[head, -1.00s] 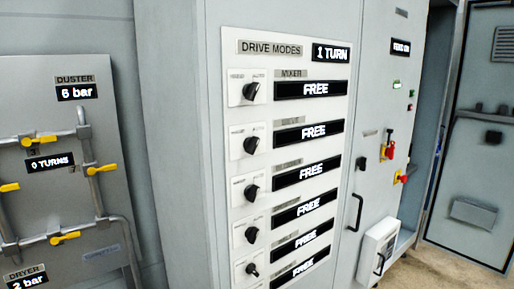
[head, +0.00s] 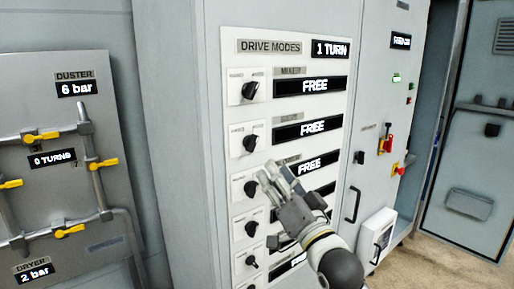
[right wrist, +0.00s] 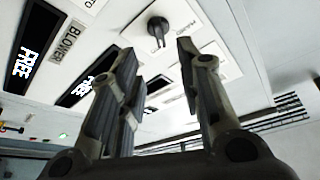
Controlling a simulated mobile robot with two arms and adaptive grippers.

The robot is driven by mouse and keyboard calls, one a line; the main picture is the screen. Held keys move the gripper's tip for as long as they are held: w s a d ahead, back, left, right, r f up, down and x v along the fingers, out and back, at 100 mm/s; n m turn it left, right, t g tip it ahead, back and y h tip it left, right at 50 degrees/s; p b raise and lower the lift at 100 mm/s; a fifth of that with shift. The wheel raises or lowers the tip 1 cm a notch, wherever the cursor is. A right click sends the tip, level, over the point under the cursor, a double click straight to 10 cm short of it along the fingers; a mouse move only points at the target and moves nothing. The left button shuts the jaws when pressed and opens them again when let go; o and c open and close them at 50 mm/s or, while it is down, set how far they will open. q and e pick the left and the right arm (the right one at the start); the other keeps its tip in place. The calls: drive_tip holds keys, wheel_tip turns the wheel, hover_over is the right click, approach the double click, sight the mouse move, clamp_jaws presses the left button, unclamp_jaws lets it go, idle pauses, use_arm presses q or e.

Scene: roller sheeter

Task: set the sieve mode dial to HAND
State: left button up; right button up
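The drive modes panel (head: 230,60) has a column of dark dials. The sieve mode dial (head: 250,142) is second from the top in the head view, on a white plate, and its display (head: 312,127) reads FREE. My right gripper (head: 273,172) is in front of the panel, below and right of that dial, near the third-row dial (head: 250,188). In the right wrist view its fingers (right wrist: 156,50) are apart with nothing between them. A dial (right wrist: 158,28) shows beyond the fingertips; I cannot tell which row it belongs to. My left gripper is not in view.
The mixer dial (head: 250,90) is above the sieve dial. The BLOWER label (right wrist: 67,42) shows in the right wrist view. A pipe board with yellow valves (head: 40,137) stands at left. A black handle (head: 352,205) and red switch (head: 384,145) are at right.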

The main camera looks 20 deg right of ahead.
sight(255, 146)
drive_tip(key=p+x, duration=0.2)
drive_tip(key=x, duration=0.8)
drive_tip(key=shift+w+p, duration=0.3)
drive_tip(key=shift+p, duration=0.05)
clamp_jaws()
